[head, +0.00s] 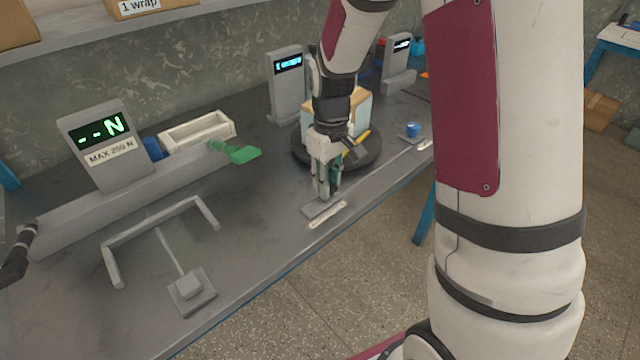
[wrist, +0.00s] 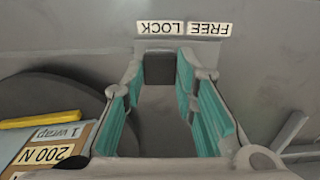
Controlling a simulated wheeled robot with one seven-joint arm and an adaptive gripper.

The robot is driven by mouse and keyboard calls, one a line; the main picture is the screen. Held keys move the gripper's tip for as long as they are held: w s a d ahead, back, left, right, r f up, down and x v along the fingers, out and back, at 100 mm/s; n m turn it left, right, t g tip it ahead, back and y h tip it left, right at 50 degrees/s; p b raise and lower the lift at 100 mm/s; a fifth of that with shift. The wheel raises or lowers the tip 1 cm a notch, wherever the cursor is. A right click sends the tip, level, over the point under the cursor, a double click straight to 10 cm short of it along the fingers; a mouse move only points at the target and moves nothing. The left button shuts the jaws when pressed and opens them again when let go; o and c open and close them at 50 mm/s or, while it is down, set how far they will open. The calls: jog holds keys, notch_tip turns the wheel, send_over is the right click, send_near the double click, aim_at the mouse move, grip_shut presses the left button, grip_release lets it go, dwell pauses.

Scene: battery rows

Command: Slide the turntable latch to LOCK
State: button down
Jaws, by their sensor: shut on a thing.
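My gripper (head: 327,193) points down at the latch plate (head: 311,212) near the bench's front edge. In the wrist view its teal finger pads (wrist: 158,72) stand on both sides of the dark latch knob (wrist: 158,68), and it is shut on that knob. The knob sits in line with the LOCK label (wrist: 162,28), with the FREE label (wrist: 210,29) to the right; both read upside down there. In the head view the fingers hide the knob. The dark round turntable (head: 372,158) lies behind the gripper with a box (head: 358,108) on it.
A force display (head: 105,145) marked MAX 250 N stands at the left. A green-handled tool (head: 236,152) and a white tray (head: 196,132) lie behind. A blue knob (head: 412,129) is right of the turntable. The bench between the left fixture and the latch is clear.

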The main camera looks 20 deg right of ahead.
jog(key=shift+w+d, duration=0.1)
jog(key=shift+d, duration=0.15)
jog(key=c, duration=1.3)
grip_release()
jog(key=shift+r, duration=0.1)
notch_tip(320, 180, up, 12)
jog(key=shift+f, duration=0.1)
